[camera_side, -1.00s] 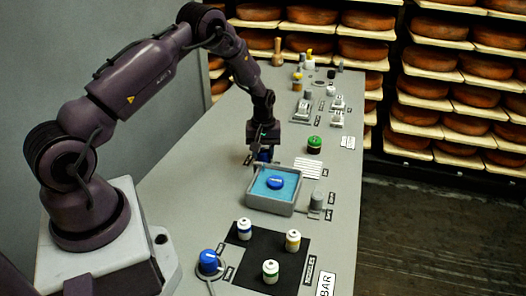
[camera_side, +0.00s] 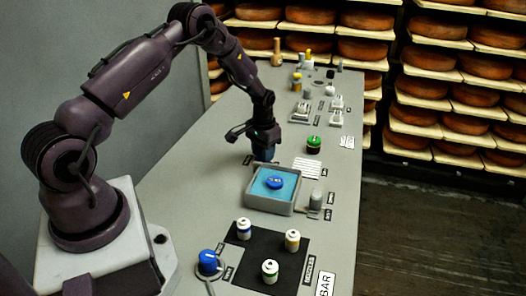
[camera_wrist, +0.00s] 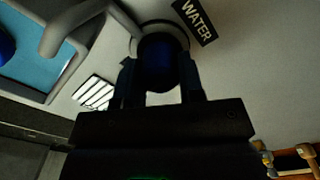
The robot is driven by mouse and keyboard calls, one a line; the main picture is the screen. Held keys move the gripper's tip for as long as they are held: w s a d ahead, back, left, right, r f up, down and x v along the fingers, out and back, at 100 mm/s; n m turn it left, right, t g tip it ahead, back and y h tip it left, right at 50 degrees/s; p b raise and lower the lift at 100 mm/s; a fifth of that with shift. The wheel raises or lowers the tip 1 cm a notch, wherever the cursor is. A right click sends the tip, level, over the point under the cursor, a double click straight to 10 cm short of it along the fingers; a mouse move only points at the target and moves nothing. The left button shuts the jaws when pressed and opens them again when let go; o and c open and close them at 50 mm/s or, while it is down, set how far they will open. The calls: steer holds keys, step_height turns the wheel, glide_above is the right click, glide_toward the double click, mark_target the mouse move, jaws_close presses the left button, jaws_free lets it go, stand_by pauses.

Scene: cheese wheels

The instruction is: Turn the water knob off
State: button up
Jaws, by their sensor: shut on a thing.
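The water knob (camera_wrist: 160,62) is dark blue and sits on a round grey base beside the "WATER" label (camera_wrist: 195,20). My gripper (camera_wrist: 160,85) has one finger on each side of the knob and is shut on it. In the side view my gripper (camera_side: 264,150) points down at the panel just behind the basin and largely covers the knob. A grey spout (camera_wrist: 62,25) curves over the basin in the wrist view. The square grey basin (camera_side: 269,206) holds blue water with a round blue object (camera_side: 275,182) in it. Whether water flows cannot be seen.
A green-topped knob (camera_side: 314,144) and a grey cylinder (camera_side: 316,198) stand right of the basin. Several white jars stand on a black mat (camera_side: 291,262) in front, near another blue knob (camera_side: 208,261). Cheese shelves line the back. White switches stand farther back.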

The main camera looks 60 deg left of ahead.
steer(key=shift+m, duration=0.5)
steer(key=o, duration=0.9)
step_height(320, 180, up, 13)
steer(key=shift+r, duration=0.1)
